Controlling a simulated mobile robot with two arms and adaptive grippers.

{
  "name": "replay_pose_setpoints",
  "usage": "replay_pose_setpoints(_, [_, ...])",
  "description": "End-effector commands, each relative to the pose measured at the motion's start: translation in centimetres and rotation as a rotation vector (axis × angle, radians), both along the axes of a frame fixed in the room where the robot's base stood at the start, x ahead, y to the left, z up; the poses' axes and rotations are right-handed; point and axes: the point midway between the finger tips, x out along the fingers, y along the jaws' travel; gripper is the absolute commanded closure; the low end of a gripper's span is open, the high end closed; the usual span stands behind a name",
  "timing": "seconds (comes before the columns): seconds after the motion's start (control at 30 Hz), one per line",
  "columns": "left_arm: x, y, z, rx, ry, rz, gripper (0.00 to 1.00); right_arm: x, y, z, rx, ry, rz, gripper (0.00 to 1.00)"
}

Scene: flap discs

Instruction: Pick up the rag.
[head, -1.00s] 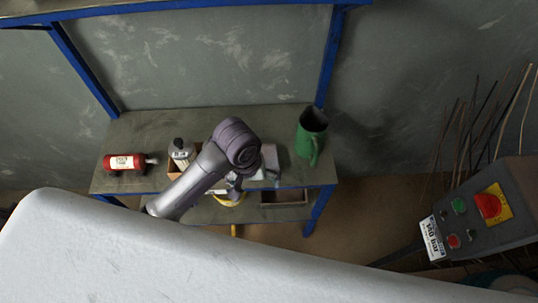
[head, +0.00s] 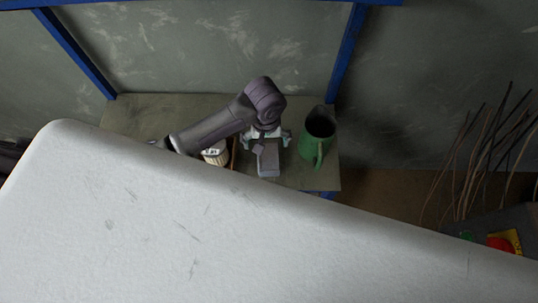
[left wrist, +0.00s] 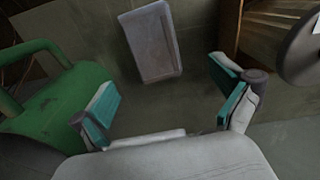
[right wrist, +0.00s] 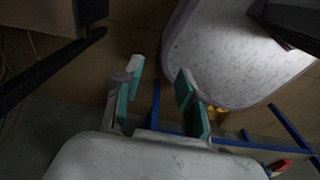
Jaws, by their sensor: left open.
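My right gripper (right wrist: 158,80) is open and empty, away from the bench.
A green jug (head: 318,138) stands close to the right of the rag and left gripper. A white container (head: 215,153) stands to the left, beside a wooden box (left wrist: 275,28). A control panel with a red button (head: 500,243) is at lower right.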

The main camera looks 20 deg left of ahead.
Motion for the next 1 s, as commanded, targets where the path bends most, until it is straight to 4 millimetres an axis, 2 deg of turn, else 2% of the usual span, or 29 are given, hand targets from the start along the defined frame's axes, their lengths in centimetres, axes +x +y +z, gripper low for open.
replay_pose_setpoints(0.07, [0.0,0.0,-1.3,0.001,0.001,0.001,0.0,-0.7,0.0,0.0,-0.001,0.011,0.0,0.6])
replay_pose_setpoints(0.17, [0.1,0.0,-2.2,0.0,0.0,0.0,0.0,-0.8,0.0,0.0,-0.001,0.012,0.001,0.6])
replay_pose_setpoints(0.33, [0.1,-0.1,-3.3,0.0,0.0,0.001,0.0,0.7,0.1,0.3,0.001,-0.009,0.001,0.6])
replay_pose_setpoints(0.43, [0.2,-0.3,-4.7,0.001,0.002,0.001,0.0,1.7,0.2,0.7,0.003,-0.025,0.001,0.6])
replay_pose_setpoints(0.6, [0.3,-0.4,-7.2,0.001,0.0,0.0,0.0,1.8,0.2,0.9,0.004,-0.028,0.002,0.6])
replay_pose_setpoints(0.9, [0.3,-0.4,-7.8,0.0,-0.002,-0.001,0.0,0.8,0.3,0.8,0.004,-0.013,0.002,0.6])
replay_pose_setpoints(0.93, [0.3,-0.4,-7.8,0.0,-0.002,-0.001,0.02,0.8,0.3,0.8,0.005,-0.012,0.002,0.6])
replay_pose_setpoints(1.0, [0.3,-0.4,-7.8,0.0,-0.002,-0.001,0.13,0.7,0.4,0.8,0.005,-0.01,0.002,0.6])
